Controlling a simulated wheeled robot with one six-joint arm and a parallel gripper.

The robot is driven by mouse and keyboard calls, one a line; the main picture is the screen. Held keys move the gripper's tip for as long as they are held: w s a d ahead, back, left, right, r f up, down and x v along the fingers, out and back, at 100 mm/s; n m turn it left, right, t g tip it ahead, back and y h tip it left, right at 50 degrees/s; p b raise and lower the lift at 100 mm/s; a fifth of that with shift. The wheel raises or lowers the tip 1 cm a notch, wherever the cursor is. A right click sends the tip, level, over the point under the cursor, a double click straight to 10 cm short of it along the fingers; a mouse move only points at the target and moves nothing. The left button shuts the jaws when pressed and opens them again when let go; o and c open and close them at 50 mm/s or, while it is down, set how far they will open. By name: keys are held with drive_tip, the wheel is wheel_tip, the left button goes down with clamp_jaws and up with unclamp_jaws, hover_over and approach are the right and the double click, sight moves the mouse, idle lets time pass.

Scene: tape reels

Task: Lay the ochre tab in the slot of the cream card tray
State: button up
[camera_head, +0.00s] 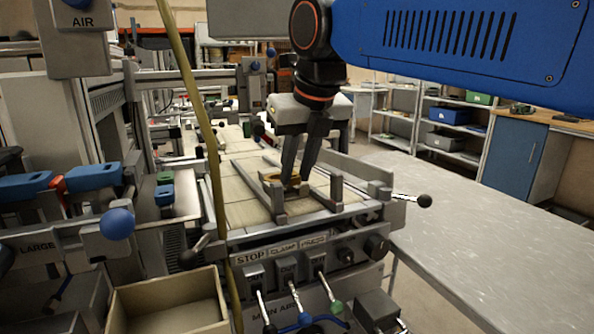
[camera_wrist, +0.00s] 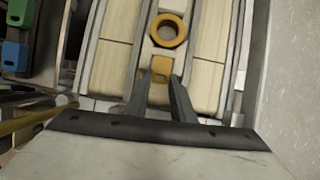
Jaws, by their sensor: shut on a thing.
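My gripper (camera_head: 294,184) points down over the pale machine bed, between two raised grey rails. The wrist view shows its fingertips (camera_wrist: 161,78) closed on the ochre tab (camera_wrist: 160,66), a small flat piece with a dark hole. The tab is mostly hidden by the fingers in the head view. I cannot tell whether the tab touches the bed. I cannot surely pick out the cream card tray or its slot. An open cream box (camera_head: 116,308) stands at the lower left of the head view, and no slot shows in it.
An ochre ring (camera_wrist: 153,30) lies just beyond the fingertips, and also shows in the head view (camera_head: 267,177). Grey rails (camera_head: 269,193) flank the gripper closely. Levers and knobs line the machine's front. A grey tabletop (camera_head: 470,230) at the right is clear.

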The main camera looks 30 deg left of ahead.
drive_tip(key=shift+f, duration=0.25)
drive_tip(key=shift+f, duration=0.5)
drive_tip(key=o, duration=1)
drive_tip(key=shift+r, duration=0.35)
drive_tip(key=v, duration=1.2)
drive_tip(key=shift+r, duration=0.15)
drive_tip(key=shift+s, duration=0.1)
